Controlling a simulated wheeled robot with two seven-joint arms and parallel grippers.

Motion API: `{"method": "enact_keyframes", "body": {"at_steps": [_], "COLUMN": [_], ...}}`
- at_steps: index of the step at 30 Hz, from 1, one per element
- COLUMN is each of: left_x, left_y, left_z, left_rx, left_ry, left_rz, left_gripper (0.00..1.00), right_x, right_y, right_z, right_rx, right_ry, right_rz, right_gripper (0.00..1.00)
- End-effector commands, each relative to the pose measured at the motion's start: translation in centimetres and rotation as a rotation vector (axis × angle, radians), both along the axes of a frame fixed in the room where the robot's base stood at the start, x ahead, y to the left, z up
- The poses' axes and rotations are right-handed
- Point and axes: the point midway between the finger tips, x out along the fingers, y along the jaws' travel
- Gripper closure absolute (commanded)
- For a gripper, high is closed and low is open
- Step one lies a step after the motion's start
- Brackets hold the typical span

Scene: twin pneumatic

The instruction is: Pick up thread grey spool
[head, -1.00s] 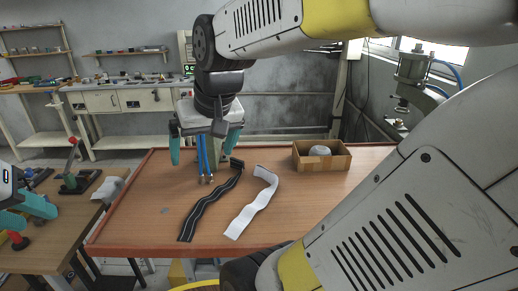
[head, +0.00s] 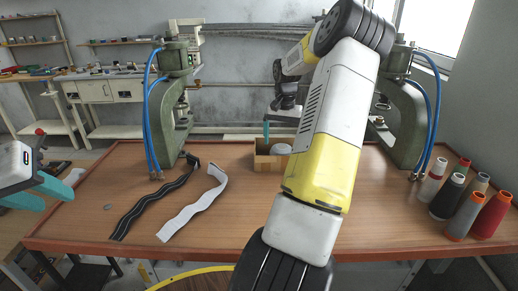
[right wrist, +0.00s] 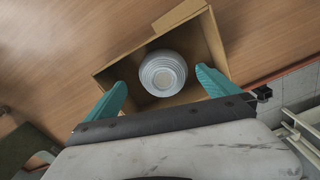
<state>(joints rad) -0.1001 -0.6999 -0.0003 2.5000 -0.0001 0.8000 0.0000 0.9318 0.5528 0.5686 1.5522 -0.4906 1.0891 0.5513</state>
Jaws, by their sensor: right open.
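Several cone-shaped thread spools stand upright at the right end of the table in the head view. My right gripper is over the cardboard box (head: 262,160), well left of the spools; one teal finger shows and my arm hides the rest. In the right wrist view, my right gripper (right wrist: 160,77) is open, its fingers either side of a pale grey ribbed round thing (right wrist: 163,73) in the box. My left gripper (head: 57,199) is open and empty at the left edge.
Green presses with blue hoses stand at left (head: 168,110) and right (head: 408,120). A black strip (head: 150,205) and a white strip (head: 195,208) lie on the table (head: 385,215).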

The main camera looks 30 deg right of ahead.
Motion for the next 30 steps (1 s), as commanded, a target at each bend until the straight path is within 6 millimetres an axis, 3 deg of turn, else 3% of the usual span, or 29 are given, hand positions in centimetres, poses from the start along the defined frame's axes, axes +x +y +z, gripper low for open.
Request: {"method": "enact_keyframes", "body": {"at_steps": [13,23,30], "left_x": [0.0,0.0,0.0], "left_y": [0.0,0.0,0.0], "left_z": [0.0,0.0,0.0], "left_rx": [0.0,0.0,0.0], "left_ry": [0.0,0.0,0.0], "left_rz": [0.0,0.0,0.0], "left_gripper": [0.64,0.64,0.64], "right_x": [0.2,0.3,0.3], "right_y": [0.2,0.2,0.2], "right_z": [-6.0,-6.7,-6.7], "right_rx": [0.003,0.0,0.0], "right_ry": [0.003,0.0,0.0], "right_rz": [0.003,0.003,0.003], "right_gripper": [0.0,0.0,0.45]}}
